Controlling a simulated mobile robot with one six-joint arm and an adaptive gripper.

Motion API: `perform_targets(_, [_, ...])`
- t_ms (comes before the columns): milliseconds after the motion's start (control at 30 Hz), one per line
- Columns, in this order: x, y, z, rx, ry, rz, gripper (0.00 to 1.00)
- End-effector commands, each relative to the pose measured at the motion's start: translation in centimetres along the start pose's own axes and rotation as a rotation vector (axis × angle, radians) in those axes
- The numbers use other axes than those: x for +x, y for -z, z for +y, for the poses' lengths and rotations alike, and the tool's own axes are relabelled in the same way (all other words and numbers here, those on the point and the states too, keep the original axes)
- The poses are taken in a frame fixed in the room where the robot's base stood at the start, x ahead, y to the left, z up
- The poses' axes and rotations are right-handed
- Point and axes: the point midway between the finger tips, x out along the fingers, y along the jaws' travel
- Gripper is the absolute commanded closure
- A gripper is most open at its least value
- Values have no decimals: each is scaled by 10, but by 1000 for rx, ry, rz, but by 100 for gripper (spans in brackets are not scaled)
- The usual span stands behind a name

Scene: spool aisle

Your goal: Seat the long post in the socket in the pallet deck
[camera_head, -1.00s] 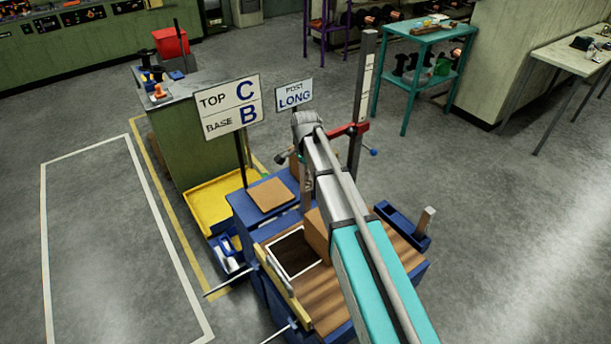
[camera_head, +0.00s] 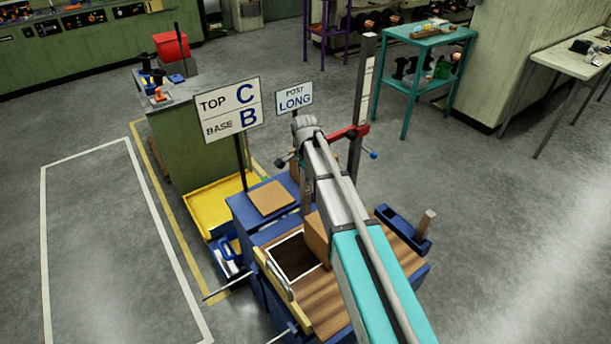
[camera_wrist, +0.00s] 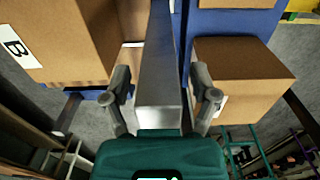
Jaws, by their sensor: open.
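In the wrist view a straight grey post (camera_wrist: 160,75) runs between the two fingers of my gripper (camera_wrist: 162,92). The fingers are open, with a gap visible on each side of the post. In the head view my arm hides most of the gripper; a slim upright post (camera_head: 306,190) shows just below the arm's end. The pallet deck (camera_head: 325,303) is brown wood on a blue base. A dark square opening with a white border (camera_head: 297,258) lies in it; I cannot tell whether this is the socket. A sign reads POST LONG (camera_head: 294,98).
A cardboard box marked B (camera_wrist: 70,40) and another box (camera_wrist: 240,80) flank the post closely. A tall upright with a red clamp (camera_head: 365,90) stands behind my arm. A blue tray (camera_head: 400,232) lies at the deck's right. A yellow tray (camera_head: 212,205) is left. Floor is clear at right.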

Motion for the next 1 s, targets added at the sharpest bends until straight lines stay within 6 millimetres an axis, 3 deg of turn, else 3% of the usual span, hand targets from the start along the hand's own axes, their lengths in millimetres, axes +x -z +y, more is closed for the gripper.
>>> perform_targets(367, [-9,0,0,0,0,0,24])
perform_targets(1000, [-62,0,0,0,0,0,24])
